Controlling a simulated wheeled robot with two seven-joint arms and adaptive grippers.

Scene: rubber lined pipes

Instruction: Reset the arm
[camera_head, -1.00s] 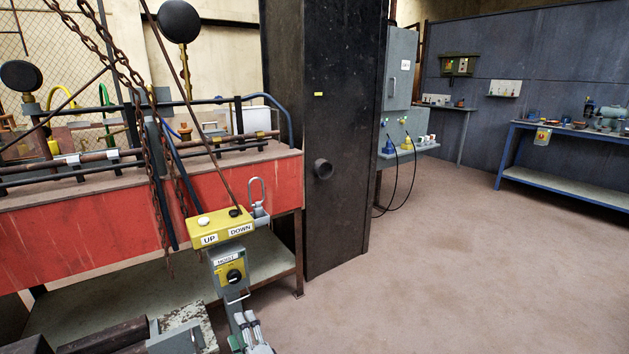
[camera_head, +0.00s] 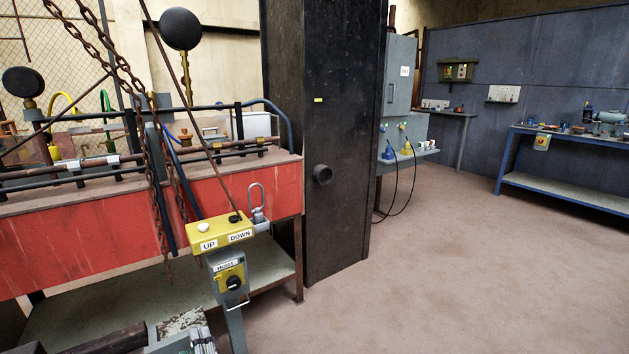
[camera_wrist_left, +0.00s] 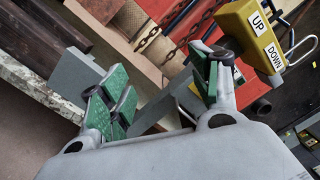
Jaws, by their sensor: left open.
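The yellow control box (camera_head: 221,234) with UP and DOWN labels sits on a grey post in the head view. A yellow-faced hoist switch (camera_head: 231,281) with a black knob is below it. In the left wrist view the yellow box (camera_wrist_left: 254,32) is at the upper right. My left gripper (camera_wrist_left: 158,92) is open, with green pads apart; no object is held between them. A grey post passes behind the fingers. My right gripper is not in view.
A red-sided bench (camera_head: 92,233) with pipes and hanging chains (camera_head: 157,170) stands at left. Dark bars (camera_head: 112,340) lie at bottom left. A black column (camera_head: 335,130) stands in the middle. The floor (camera_head: 470,260) at right is clear, with a blue-framed workbench (camera_head: 560,180) beyond.

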